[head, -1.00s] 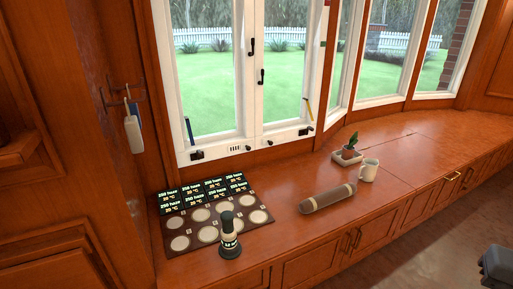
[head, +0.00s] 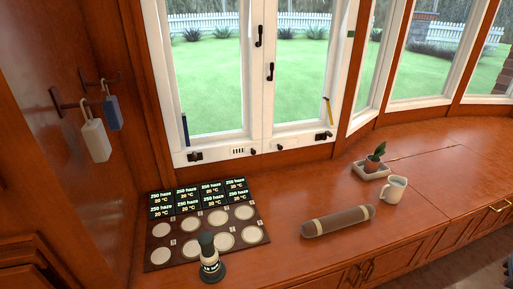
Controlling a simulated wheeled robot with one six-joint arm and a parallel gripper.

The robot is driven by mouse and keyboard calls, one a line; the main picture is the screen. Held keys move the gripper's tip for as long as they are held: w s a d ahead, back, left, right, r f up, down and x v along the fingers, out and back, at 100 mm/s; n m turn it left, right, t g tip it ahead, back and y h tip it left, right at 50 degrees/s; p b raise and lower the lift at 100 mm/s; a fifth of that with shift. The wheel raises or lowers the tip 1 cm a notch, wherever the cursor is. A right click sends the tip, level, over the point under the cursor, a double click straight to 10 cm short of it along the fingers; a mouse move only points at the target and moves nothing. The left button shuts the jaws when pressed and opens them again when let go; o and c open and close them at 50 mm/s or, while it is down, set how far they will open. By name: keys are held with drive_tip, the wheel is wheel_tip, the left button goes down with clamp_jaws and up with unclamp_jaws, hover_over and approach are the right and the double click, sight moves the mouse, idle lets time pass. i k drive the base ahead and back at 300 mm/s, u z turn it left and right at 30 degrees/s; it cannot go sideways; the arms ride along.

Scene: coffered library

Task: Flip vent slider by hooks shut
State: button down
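A small white vent slider (head: 238,151) with several dark slots sits in the bottom rail of the white window frame, above the counter. It is too small to tell how far its slider is set. Dark wall hooks (head: 68,103) stick out from the wood panel at the left. A white tag-like block (head: 96,140) and a blue one (head: 113,113) hang from hooks there. My gripper is not in view.
A board (head: 160,256) with round pale discs and several dark label cards lies below the window. A dark-topped cylinder (head: 209,262) stands at its front edge. A brown roll (head: 338,221), a white mug (head: 394,189) and a potted plant (head: 374,163) are right. Counter between is clear.

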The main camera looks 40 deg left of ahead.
sight(253, 149)
drive_tip(key=u, duration=0.7)
drive_tip(key=i, duration=1)
drive_tip(key=u, duration=0.75)
